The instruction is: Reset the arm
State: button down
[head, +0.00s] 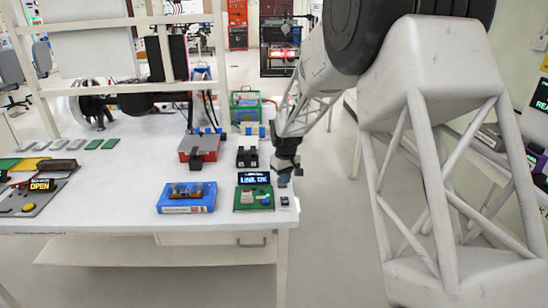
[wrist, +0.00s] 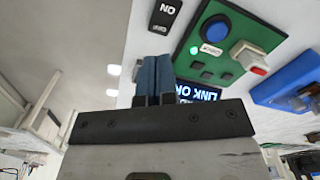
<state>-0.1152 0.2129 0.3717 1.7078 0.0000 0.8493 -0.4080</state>
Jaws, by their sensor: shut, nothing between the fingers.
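My gripper (head: 284,180) is at the right edge of the white table in the head view, with its fingers pointing down. In the wrist view its two blue fingers (wrist: 153,78) are together with nothing between them. The fingers are beside the green panel (wrist: 232,45), which carries a blue button, a red-and-white switch and a lit green light. The panel also shows in the head view (head: 244,206), with a display (head: 254,178) reading "LINK OK" behind it.
A blue box (head: 186,208) with a fixture on top is left of the panel. A red-and-grey box (head: 199,150) and a black block (head: 247,157) stand behind. A panel reading "OPEN" (head: 40,186) is at the far left. The white table (head: 120,190) has bare room at centre left.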

jog(key=s+d+r+m+t, duration=0.1)
jog(key=s+d+r+m, duration=0.15)
jog(key=s+r, duration=0.7)
jog(key=s+d+r+m, duration=0.1)
jog(key=s+d+r, duration=0.45)
jog(key=s, duration=0.75)
jog(key=s+r+m, duration=0.1)
jog(key=s, duration=1.2)
jog(key=s+d+r+m+t, duration=0.1)
jog(key=s+r, duration=0.1)
jog(key=s, duration=1.2)
jog(key=shift+s+d+r+m+t, duration=0.15)
jog(key=shift+s+d+m+t, duration=0.05)
jog(key=shift+d+m+t, duration=0.15)
